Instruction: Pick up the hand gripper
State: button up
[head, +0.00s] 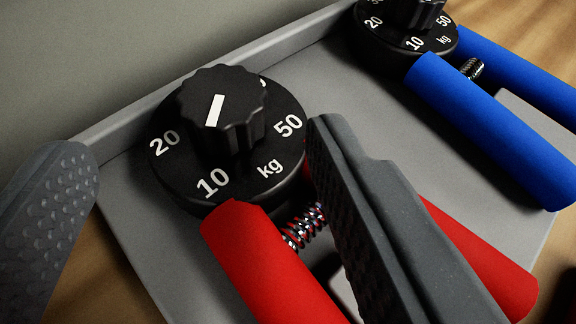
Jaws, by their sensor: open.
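A hand gripper with red handles (265,262) and a black kg dial (228,135) lies in a grey tray. A metal spring (303,226) shows between its handles. A second hand gripper with blue handles (490,130) lies to its right, its own dial at the top edge. My gripper (205,195) is open. Its left finger is at the left edge, over the tray's side. Its right finger crosses in front of the red hand gripper, hiding part of its right handle and the dial's edge. I cannot tell whether it touches.
The shallow grey tray (130,205) has a raised rim along its back. A grey wall stands behind it. Wooden surface (100,285) shows at the lower left and upper right. Bare tray floor lies between the two hand grippers.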

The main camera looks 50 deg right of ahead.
aim_at(221, 113)
jog(key=shift+s+d+x, duration=0.1)
jog(key=shift+d+x, duration=0.05)
jog(key=shift+x, duration=1.15)
jog(key=shift+s+d+x, duration=0.1)
jog(key=shift+s+x, duration=0.05)
jog(key=shift+x, duration=1.15)
jog(key=shift+f, duration=0.1)
jog(key=c, duration=1.2)
